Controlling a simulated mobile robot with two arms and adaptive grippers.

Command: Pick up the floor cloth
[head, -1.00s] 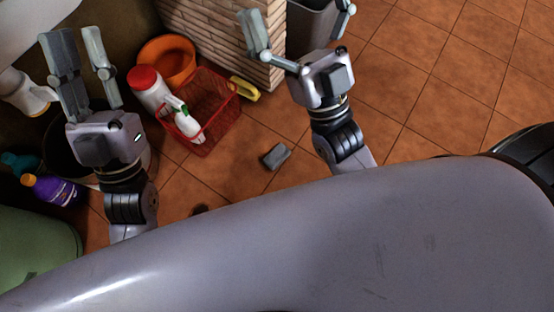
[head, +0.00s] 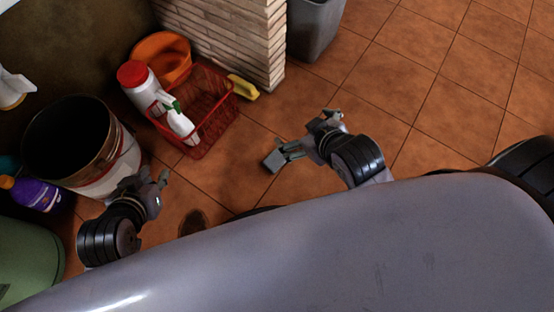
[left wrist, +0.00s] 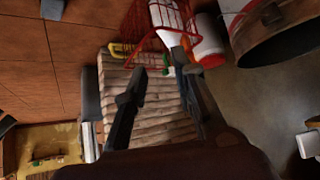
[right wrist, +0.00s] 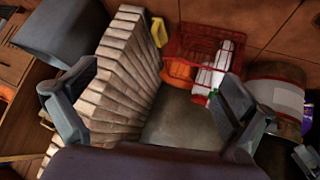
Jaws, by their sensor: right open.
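The red wire basket (head: 222,124) holds bottles. An orange bowl (head: 170,50), a large bucket (head: 120,173), a purple bottle (head: 38,194) and a yellow item (head: 243,88) stand near. A brick pillar (head: 235,40) and grey bin (head: 313,30) are behind. Tiles to the right are clear.

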